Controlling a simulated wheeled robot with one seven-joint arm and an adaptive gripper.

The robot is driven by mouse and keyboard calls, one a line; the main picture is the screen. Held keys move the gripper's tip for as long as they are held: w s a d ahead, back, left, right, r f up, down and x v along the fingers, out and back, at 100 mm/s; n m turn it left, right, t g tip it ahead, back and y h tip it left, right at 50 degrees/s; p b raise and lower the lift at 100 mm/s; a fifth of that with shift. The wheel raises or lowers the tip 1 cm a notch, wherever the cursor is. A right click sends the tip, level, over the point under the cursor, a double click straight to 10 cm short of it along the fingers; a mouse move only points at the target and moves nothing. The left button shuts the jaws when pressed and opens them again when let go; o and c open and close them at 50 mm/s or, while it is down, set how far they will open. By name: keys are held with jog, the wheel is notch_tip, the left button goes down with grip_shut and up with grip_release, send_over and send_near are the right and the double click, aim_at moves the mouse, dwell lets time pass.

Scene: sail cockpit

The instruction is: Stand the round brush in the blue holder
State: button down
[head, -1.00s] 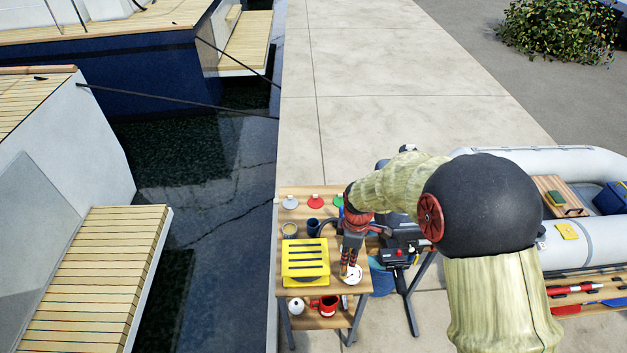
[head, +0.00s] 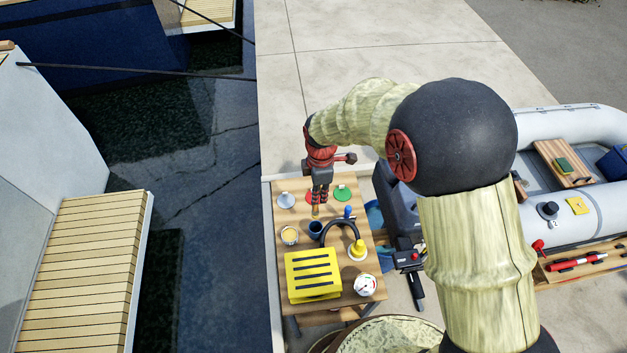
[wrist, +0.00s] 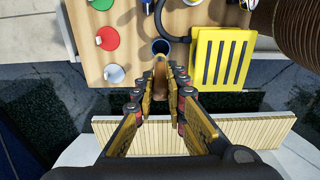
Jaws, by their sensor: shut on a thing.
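The blue holder (head: 315,229) is a small dark blue cup standing upright on the wooden table. It also shows in the wrist view (wrist: 160,46), just beyond my fingertips. My gripper (head: 320,197) points down above the back part of the table, close to the holder in the picture. It is shut on a tan, wooden-looking piece, which I take to be the round brush (wrist: 178,74). The piece shows between the fingers in the wrist view. Most of it is hidden by the fingers, so I cannot see its bristles. It appears apart from the holder.
Water lies left of the dock.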

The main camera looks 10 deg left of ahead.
jog(key=shift+s+f+b, duration=0.1)
jog(key=shift+f+b, duration=0.2)
jog(key=shift+f, duration=0.15)
jog(key=shift+f+b, duration=0.3)
jog(key=shift+f, duration=0.25)
jog(key=shift+f+b, duration=2.9)
jog(key=shift+f, duration=2)
jog(key=c, duration=1.7)
grip_release()
notch_tip(320, 180, up, 12)
jog(key=shift+d+r, duration=0.1)
jog(key=shift+d, duration=0.05)
